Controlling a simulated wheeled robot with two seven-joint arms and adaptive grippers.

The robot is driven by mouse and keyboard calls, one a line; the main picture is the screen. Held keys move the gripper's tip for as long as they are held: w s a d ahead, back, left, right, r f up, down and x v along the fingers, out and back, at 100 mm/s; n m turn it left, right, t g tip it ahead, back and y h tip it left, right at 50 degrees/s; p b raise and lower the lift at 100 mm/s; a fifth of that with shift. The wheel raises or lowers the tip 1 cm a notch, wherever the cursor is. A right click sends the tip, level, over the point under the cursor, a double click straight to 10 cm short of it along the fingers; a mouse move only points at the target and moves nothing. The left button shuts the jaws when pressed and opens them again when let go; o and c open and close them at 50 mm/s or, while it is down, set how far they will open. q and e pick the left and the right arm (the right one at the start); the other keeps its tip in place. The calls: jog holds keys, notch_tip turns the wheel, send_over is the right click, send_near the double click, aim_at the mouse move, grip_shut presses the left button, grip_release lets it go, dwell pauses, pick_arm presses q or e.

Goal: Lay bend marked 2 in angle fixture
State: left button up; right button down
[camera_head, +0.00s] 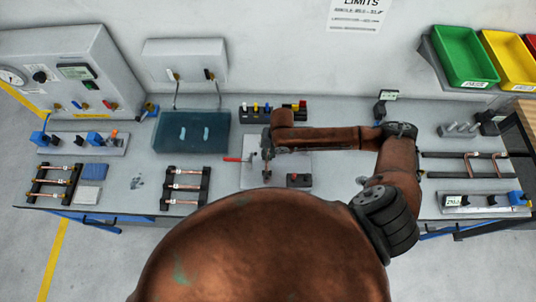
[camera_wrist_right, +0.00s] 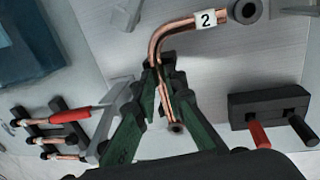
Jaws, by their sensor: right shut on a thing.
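My right gripper (camera_wrist_right: 160,85) is shut on a copper bend (camera_wrist_right: 175,37) with a white tag marked 2. One leg runs down between the fingers with its open end toward the wrist camera; the other points right, close to a round dark post (camera_wrist_right: 246,10). In the head view my right gripper (camera_head: 267,153) is above a light plate (camera_head: 290,160) at the bench's middle, likely the angle fixture. The plate carries a red-handled clamp (camera_head: 236,159) at its left. I cannot tell whether the bend touches the plate or post. My left gripper is out of view.
A black block (camera_head: 298,181) with red parts sits at the plate's front right. A rack of copper tubes (camera_head: 185,187) stands left. A blue tray (camera_head: 192,139) lies behind it. Another rack (camera_head: 468,154) holds copper bends at right. Bare bench (camera_head: 335,178) lies right of the block.

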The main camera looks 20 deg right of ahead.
jog(key=shift+s+f, duration=0.55)
jog(key=shift+f, duration=0.1)
jog(key=c, duration=2.1)
grip_release()
jog(key=shift+o, duration=1)
jog(key=shift+w+f, duration=0.1)
jog(key=shift+w, duration=0.2)
jog(key=shift+r, duration=0.2)
jog(key=shift+r, duration=0.3)
notch_tip(320, 180, up, 11)
jog(key=d, duration=0.1)
jog(key=shift+s+d+r, duration=0.2)
jog(key=shift+s+d, duration=0.15)
jog(key=shift+d, duration=0.05)
